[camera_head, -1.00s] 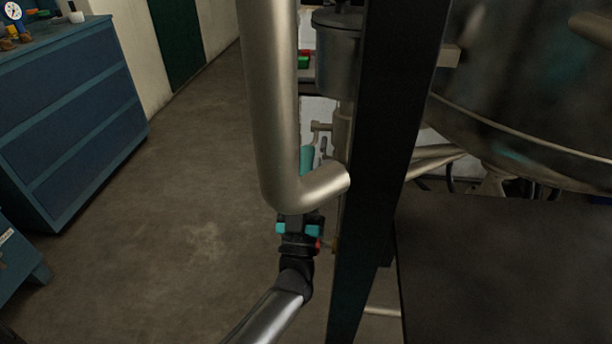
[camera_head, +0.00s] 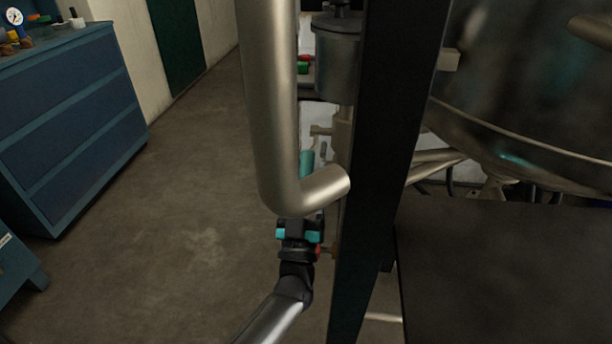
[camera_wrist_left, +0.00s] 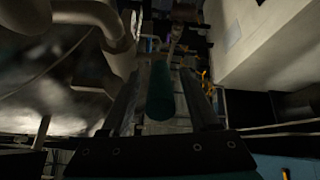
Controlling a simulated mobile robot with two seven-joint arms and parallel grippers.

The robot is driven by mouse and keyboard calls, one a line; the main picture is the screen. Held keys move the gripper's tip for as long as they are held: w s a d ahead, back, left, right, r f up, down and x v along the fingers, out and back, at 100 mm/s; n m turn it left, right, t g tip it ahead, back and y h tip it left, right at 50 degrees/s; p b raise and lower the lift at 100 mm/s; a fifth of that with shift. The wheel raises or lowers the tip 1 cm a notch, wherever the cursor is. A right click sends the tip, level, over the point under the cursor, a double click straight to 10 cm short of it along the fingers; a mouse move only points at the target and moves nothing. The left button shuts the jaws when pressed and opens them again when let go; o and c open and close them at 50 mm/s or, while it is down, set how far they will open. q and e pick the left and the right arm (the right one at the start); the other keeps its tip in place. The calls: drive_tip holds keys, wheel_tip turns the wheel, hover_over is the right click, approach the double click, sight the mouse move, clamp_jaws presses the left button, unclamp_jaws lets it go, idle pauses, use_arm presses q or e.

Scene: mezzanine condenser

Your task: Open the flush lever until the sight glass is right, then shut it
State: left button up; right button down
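A teal cylindrical grip, which looks like the flush lever's handle (camera_head: 306,163), shows in the head view just right of the big pipe's bend. In the left wrist view a teal cylinder (camera_wrist_left: 160,92) lies between the two fingers of my left gripper (camera_wrist_left: 160,105). The fingers stand apart with a gap on each side of it, as far as the dark picture shows. In the head view my left gripper (camera_head: 300,225) is below the pipe bend, its fingertips largely hidden behind the pipe. I cannot make out the sight glass. My right gripper is not in view.
A thick metal pipe (camera_head: 270,110) and a dark upright post (camera_head: 380,140) crowd the left gripper. A large metal vessel (camera_head: 530,90) and dark platform (camera_head: 500,270) stand right. A small red part (camera_head: 317,251) sits beside my wrist. A blue cabinet (camera_head: 75,110) stands left; the floor between is clear.

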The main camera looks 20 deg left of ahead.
use_arm(q)
drive_tip(key=v, duration=1.5)
drive_tip(key=shift+p, duration=0.45)
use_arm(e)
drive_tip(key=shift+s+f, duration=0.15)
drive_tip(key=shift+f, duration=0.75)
use_arm(q)
drive_tip(key=shift+f, duration=0.1)
drive_tip(key=shift+c, duration=0.3)
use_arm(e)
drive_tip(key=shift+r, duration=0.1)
